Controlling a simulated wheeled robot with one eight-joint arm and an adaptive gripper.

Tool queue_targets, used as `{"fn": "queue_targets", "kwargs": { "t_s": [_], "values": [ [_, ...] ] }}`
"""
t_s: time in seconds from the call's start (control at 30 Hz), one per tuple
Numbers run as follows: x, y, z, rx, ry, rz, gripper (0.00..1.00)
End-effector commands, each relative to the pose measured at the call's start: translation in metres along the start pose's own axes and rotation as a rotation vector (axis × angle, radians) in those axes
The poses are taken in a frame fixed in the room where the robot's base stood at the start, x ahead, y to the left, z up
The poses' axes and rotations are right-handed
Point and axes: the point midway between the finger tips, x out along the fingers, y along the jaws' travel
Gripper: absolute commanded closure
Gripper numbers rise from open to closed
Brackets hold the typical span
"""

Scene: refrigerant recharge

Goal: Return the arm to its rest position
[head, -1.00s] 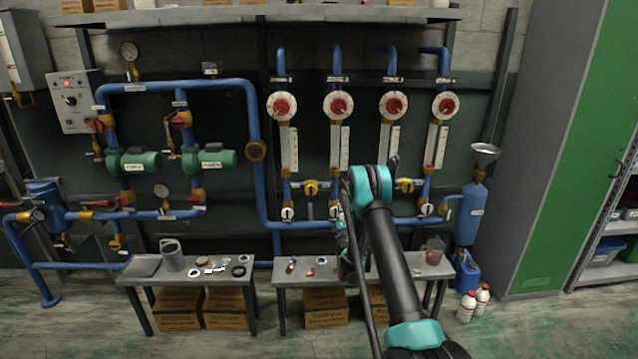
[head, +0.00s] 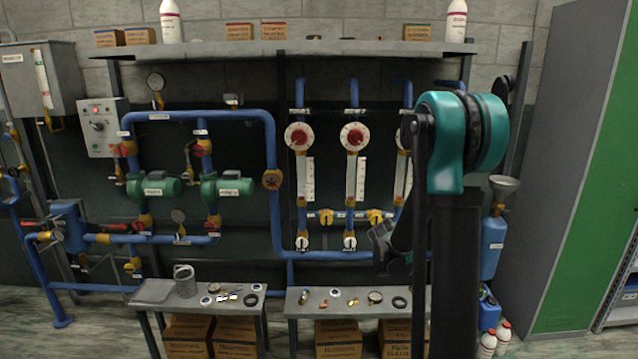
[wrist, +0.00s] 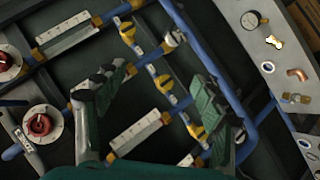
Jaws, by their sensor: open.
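My arm (head: 455,260) stands upright and folded at the right of the head view, with a teal elbow joint at its top. My gripper (wrist: 158,98) shows in the wrist view with its two dark green fingers spread wide and nothing between them. In the head view, the dark wrist end hangs left of the upright arm link, in front of the blue pipes, and the link hides part of it. The fingers appear apart from the pipes, though their exact distance is unclear.
Behind are blue pipes (head: 275,220), red-centred gauges (head: 353,136) and green pumps (head: 153,188). Two low benches (head: 262,318) hold small parts. A shelf (head: 225,49) runs above. A grey cabinet (head: 545,160) and a blue cylinder (head: 493,245) stand right. Some floor shows at the lower left.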

Motion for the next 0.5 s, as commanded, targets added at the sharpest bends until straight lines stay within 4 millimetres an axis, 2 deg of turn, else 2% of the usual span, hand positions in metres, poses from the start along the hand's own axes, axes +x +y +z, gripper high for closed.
{"fn": "queue_targets", "kwargs": {
  "t_s": [0.03, 0.27, 0.5],
  "values": [
    [-0.018, 0.0, 0.013, 0.036, -0.027, -0.027, 0.31],
    [-0.093, -0.02, 0.072, 0.198, -0.158, -0.169, 0.31],
    [-0.174, -0.06, 0.135, 0.349, -0.291, -0.332, 0.31]
  ]
}}
